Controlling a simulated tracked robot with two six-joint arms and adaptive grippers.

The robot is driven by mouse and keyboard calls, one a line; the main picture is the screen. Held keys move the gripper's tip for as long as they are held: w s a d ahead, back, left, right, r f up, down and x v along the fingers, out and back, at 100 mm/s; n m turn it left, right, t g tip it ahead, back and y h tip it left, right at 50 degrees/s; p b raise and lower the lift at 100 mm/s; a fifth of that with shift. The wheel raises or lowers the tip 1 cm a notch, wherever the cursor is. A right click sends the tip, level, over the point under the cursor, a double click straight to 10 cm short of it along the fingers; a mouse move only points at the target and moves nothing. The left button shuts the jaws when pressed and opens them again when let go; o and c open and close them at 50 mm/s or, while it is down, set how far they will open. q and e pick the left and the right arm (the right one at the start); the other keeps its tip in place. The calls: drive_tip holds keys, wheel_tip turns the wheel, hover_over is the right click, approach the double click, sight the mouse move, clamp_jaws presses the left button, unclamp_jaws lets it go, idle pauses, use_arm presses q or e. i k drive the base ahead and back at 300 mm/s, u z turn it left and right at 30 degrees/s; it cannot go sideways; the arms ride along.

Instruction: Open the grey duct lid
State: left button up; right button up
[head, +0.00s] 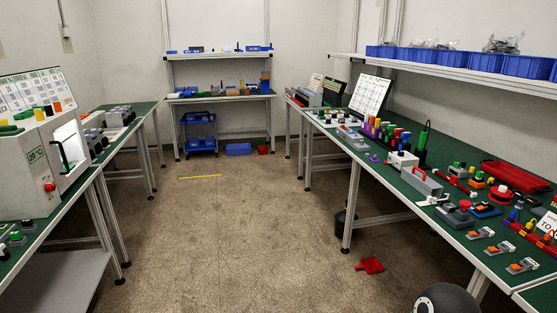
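A long grey box-like piece (421,181) lies on the green top of the right-hand bench, near its front edge. It may be the grey duct with its lid, but it is too small here to be sure. I cannot make out a separate lid edge or whether it is open or shut. Neither of my grippers is in view, and nothing is seen touching the grey piece.
The right bench (350,152) is crowded with small parts, a white box (402,160) and a red tray (515,176). A white machine (42,160) stands on the left bench. A red dustpan-like piece (369,265) lies on the floor. The middle floor is clear.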

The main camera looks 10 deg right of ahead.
sight(415, 173)
drive_tip(key=z, duration=0.2)
drive_tip(key=i, duration=1.35)
drive_tip(key=z, duration=0.7)
drive_tip(key=i, duration=1.45)
drive_tip(key=z, duration=0.4)
